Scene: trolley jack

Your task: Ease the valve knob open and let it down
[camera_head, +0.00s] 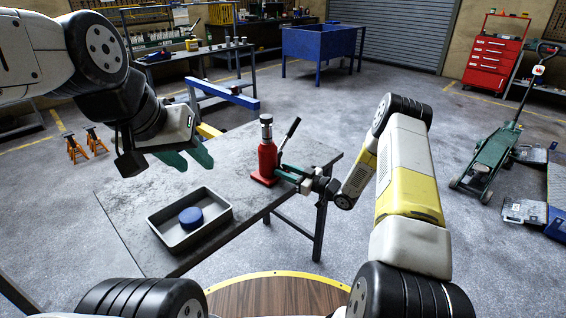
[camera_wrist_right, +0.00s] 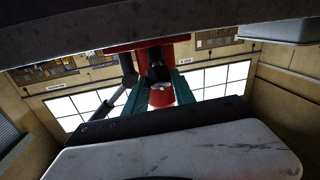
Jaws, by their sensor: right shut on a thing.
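A red bottle jack (camera_head: 266,162) stands upright on the grey table (camera_head: 130,200). Its silver ram (camera_head: 267,132) shows above the body, with a pale cap on top. A dark pump handle (camera_head: 290,132) slants up to the right. My right gripper (camera_head: 281,174) is low at the jack's right side, its green fingers pointing at the base. In the right wrist view, the fingers (camera_wrist_right: 162,94) are shut on the red valve knob (camera_wrist_right: 162,98). The knob is hidden in the head view. My left gripper (camera_head: 188,157) is open and empty above the table's left part.
A grey tray (camera_head: 213,231) with a blue round thing (camera_head: 191,217) in it lies near the table's front edge. A green trolley jack (camera_head: 486,160) stands on the floor at right. Orange stands (camera_head: 96,141) and a blue beam (camera_head: 222,95) are beyond the table.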

